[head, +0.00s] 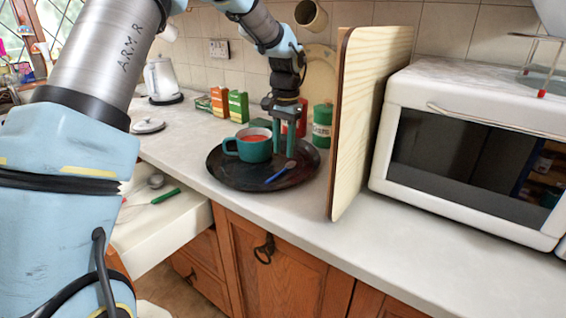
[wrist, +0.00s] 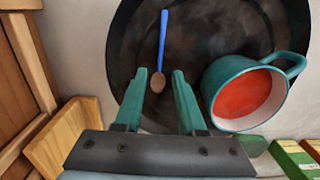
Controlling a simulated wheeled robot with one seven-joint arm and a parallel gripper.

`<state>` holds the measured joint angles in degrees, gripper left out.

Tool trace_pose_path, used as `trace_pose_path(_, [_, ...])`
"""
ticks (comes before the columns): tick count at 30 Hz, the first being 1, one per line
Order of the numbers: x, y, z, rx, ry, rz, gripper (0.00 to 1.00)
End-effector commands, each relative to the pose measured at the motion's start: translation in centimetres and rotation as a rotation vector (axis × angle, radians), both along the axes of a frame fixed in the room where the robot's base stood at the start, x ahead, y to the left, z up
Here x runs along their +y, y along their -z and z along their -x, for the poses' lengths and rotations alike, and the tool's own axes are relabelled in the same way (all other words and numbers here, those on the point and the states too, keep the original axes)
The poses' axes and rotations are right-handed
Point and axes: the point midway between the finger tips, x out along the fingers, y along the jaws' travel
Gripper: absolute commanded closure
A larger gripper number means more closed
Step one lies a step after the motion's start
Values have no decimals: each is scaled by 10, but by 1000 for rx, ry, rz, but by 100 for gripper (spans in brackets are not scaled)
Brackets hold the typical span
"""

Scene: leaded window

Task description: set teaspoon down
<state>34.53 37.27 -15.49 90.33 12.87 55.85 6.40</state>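The teaspoon (head: 280,174) has a blue handle and a brownish bowl. It lies on the dark round tray (head: 222,177), and also shows in the wrist view (wrist: 163,38). My gripper (head: 284,155) points down over the tray near the spoon's bowl end. In the wrist view its two green fingers (wrist: 159,76) are apart, with the spoon's bowl showing in the gap between the tips and nothing clamped. A teal mug (head: 252,149) with red-orange contents stands on the tray beside the gripper; in the wrist view the mug (wrist: 246,95) is right of the fingers.
A wooden board (head: 362,110) stands upright just right of the tray, near a white microwave (head: 478,140). A green canister (head: 322,126) and several boxes (head: 228,104) stand behind. An open drawer (head: 150,232) holds utensils.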

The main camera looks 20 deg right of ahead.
Motion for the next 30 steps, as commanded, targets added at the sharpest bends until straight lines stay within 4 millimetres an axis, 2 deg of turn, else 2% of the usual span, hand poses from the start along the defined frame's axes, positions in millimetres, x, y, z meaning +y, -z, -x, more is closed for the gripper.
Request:
trace_pose_path(3, [-2, -25, -1, -4, 0, 3, 60])
trace_pose_path(9, [-3, -57, -1, -1, -1, 2, 60])
trace_pose_path(15, [-3, -69, 0, 0, 0, 0, 60])
trace_pose_path(21, [4, -70, -2, -2, -13, 0, 60])
trace_pose_path(23, [18, -68, -5, -6, -41, 1, 60])
trace_pose_path(26, [64, -61, -11, -18, -134, 9, 60])
trace_pose_path(29, [134, -48, -10, -38, -284, 24, 60])
trace_pose_path(30, [164, -43, -6, -49, -353, 33, 60])
